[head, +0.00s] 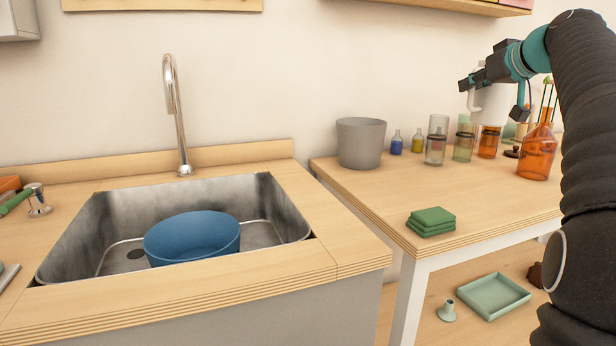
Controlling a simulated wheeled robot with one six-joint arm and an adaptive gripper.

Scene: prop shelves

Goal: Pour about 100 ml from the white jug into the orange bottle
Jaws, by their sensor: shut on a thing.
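My gripper (492,88) is at the upper right, shut on the white jug (491,106). It holds the jug off the table, and the jug looks about upright; its handle shows on the left. Gripper parts cover some of the jug, and its contents cannot be seen. The orange bottle (536,158) stands on the right-hand table, right of and below the jug. It is see-through, with a wide body and a narrowing neck. Thin green-tipped stems show at its neck; I cannot tell whether they are in it or behind it.
An orange glass (487,143) stands below the jug, beside greenish glasses (463,140) (436,142). Small blue (396,144) and yellow (418,143) bottles and a grey bucket (361,143) stand left. Green cloths (431,221) lie near the front edge. A sink holds a blue basin (192,240).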

